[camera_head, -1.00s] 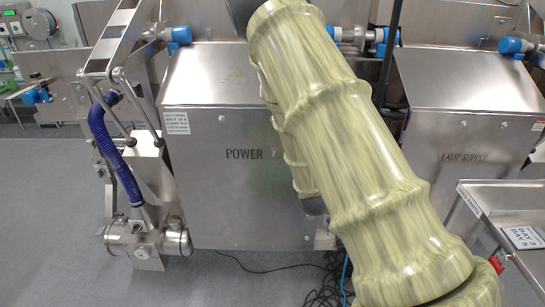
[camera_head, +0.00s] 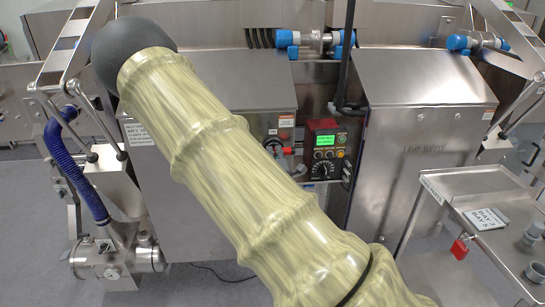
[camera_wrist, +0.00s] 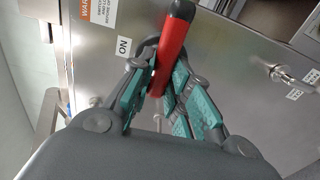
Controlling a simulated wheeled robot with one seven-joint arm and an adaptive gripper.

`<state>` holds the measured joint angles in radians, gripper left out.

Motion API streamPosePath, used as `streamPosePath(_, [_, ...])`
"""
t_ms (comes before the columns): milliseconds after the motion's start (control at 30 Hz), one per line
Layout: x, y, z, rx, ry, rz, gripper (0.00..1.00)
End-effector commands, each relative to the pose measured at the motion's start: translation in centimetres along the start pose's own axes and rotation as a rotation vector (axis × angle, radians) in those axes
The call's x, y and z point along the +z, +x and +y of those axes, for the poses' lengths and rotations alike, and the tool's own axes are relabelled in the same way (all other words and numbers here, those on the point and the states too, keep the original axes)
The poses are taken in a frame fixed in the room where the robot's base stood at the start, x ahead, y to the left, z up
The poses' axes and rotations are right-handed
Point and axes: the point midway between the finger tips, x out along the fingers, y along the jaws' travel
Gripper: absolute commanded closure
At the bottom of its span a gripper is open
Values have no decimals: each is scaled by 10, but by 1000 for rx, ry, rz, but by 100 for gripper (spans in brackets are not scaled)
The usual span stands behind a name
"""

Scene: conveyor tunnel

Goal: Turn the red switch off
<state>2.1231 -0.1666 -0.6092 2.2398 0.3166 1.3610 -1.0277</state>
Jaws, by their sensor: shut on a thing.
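The red switch handle (camera_wrist: 174,48) shows in the wrist view as a long red lever in front of a steel cabinet face. My gripper (camera_wrist: 158,84), with teal-padded grey fingers, is shut on the lower part of the handle. An ON label (camera_wrist: 124,47) is on the panel just left of the handle. In the head view my arm crosses the front of the POWER cabinet (camera_head: 165,215) and hides much of it. A small red part shows beside the arm there, but I cannot make out the gripper in that view.
A red control box (camera_head: 324,150) with a green screen is right of my arm. The LAMP SUPPLY cabinet (camera_head: 415,150) stands further right. A steel cart (camera_head: 470,183) with a red padlock (camera_head: 460,248) is at the right. A blue hose (camera_head: 75,170) hangs at the left.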

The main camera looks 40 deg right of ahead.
Motion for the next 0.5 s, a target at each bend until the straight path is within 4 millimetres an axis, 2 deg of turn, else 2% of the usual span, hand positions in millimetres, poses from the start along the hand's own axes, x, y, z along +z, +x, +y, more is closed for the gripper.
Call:
streamPosePath(167, [2, 0, 0, -1, -2, -5, 100])
streamPosePath(200, [2, 0, 0, -1, -2, -5, 78])
streamPosePath(300, [2, 0, 0, -1, -1, -4, 60])
streamPosePath(500, [0, 0, 0, -1, -1, -1, 60])
